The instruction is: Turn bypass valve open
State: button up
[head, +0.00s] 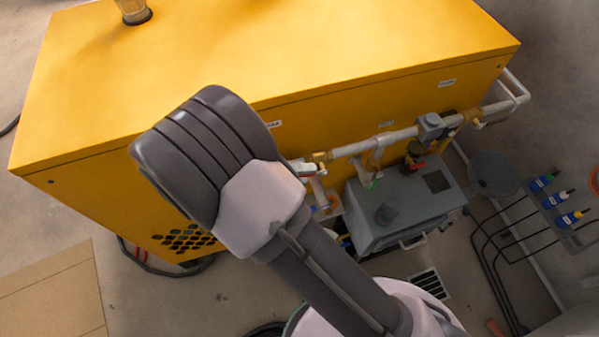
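A grey pipe (398,135) with brass fittings runs along the front of the yellow machine (370,50). Several small valves sit on it. One has a green handle (375,183) and hangs from a branch pipe. One has a red handle (416,165), just above the grey box. My gripper is not visible.
A grey box tank (400,208) stands below the pipe. A dark round bowl (494,174) and a rack of small bottles (560,205) are to the right, with black hoses (484,262). A floor grate (428,283) lies below. Cardboard (50,300) lies bottom left.

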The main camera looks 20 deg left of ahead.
dwell(0.3)
jog(key=p+v, duration=0.5)
jog(key=v, duration=1.2)
jog(key=shift+a+p, duration=0.25)
jog(key=shift+p, duration=0.05)
jog(key=shift+s, duration=0.15)
grip_shut()
jog(key=w+d+r+g+y+p, duration=0.1)
jog(key=w+d+r+g+y, duration=0.5)
jog(key=d, duration=0.3)
jog(key=w+d+r+g+y, duration=0.4)
jog(key=w+d+y, duration=0.2)
jog(key=d+y, duration=0.35)
jog(key=shift+h, duration=0.35)
jog(key=b+x, duration=0.2)
jog(key=x, duration=0.4)
jog(key=b+x, duration=0.3)
jog(key=x, duration=0.4)
jog(key=shift+w+a+f+b, duration=0.15)
jog(key=shift+w+f+b, duration=0.05)
jog(key=shift+b, duration=0.1)
